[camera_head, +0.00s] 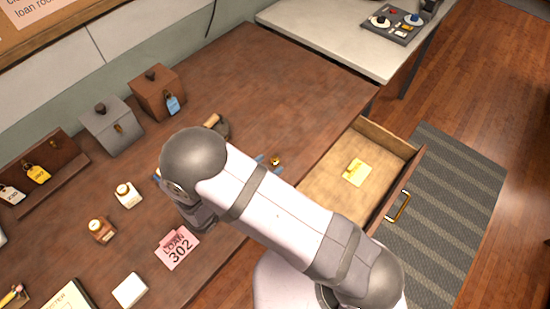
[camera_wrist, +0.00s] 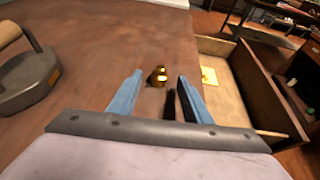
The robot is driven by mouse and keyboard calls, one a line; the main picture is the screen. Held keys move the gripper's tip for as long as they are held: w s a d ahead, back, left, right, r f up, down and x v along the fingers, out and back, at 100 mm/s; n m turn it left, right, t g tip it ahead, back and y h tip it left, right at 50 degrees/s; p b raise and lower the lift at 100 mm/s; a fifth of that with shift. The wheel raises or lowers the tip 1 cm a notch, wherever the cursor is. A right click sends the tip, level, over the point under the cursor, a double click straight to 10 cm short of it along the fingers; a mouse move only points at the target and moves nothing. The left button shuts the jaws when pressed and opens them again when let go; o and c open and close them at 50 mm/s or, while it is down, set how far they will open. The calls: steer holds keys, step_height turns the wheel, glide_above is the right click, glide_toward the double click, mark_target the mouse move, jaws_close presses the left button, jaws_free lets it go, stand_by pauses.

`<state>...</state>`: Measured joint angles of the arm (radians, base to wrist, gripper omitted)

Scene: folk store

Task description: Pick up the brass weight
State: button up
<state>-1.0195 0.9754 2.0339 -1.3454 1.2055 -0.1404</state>
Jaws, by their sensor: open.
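The brass weight (camera_wrist: 159,76) is a small, shiny gold-coloured knobbed piece standing on the brown table (camera_wrist: 100,45). In the wrist view it lies just beyond and between the fingertips of my gripper (camera_wrist: 155,82), which is open and empty. My arm hides part of the table there.
An open drawer (camera_head: 335,149) with a yellow card (camera_head: 356,172) juts out beside the table. A dark iron with a wooden handle (camera_wrist: 30,78) stands left of my gripper. Boxes, bottles and a pink loan card (camera_head: 177,248) stand to the left in the head view.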

steer(key=shift+p+x, duration=0.4)
steer(key=shift+x, duration=1.05)
jaws_close()
steer(key=shift+r, duration=0.15)
step_height(320, 180, up, 10)
steer(key=b, duration=0.2)
